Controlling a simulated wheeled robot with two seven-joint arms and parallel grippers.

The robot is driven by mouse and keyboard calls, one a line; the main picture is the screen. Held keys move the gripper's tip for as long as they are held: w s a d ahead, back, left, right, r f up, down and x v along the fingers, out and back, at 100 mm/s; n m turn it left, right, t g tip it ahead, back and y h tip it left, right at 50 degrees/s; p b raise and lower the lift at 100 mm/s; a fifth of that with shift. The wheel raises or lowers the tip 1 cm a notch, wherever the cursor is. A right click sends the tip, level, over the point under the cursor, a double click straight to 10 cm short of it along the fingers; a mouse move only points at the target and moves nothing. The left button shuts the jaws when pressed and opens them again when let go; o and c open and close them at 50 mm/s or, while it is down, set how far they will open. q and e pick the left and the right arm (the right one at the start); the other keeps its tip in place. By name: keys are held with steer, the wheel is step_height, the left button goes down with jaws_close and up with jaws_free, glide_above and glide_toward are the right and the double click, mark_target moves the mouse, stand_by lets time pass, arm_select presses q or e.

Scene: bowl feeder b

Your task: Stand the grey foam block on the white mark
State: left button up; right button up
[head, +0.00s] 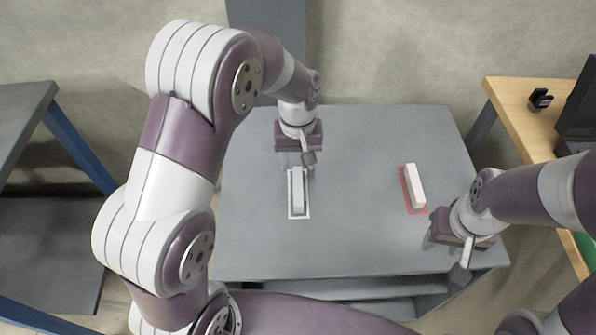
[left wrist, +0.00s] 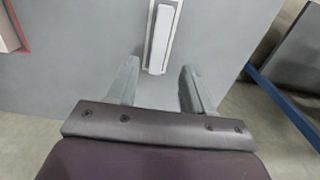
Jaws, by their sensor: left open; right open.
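The grey foam block (head: 298,192) is a long pale grey bar within the outline of the white mark (head: 291,216), its length running along the mark. In the left wrist view the block (left wrist: 161,45) lies ahead of my fingers, with the white mark (left wrist: 146,50) showing beside it. My left gripper (head: 294,164) is open at the far end of the block. In the left wrist view its fingertips (left wrist: 159,64) are apart on either side of the block's near end; contact is not visible. My right gripper (head: 436,238) is open and empty near the table's right front.
A whitish block (head: 415,184) stands on a red mark (head: 405,195) at the right of the grey table (head: 350,150). The table's middle is clear. A wooden desk (head: 510,110) is at the right, a shelf (head: 45,235) at the left.

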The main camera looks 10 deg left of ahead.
arm_select(q)
steer(key=s+a+r+m, duration=0.1)
steer(key=s+a, duration=0.2)
steer(key=s, duration=0.4)
steer(key=s+a+r+m+t, duration=0.1)
steer(key=s+a+m, duration=0.1)
steer(key=s, duration=0.4)
steer(key=shift+s+a+r, duration=0.4)
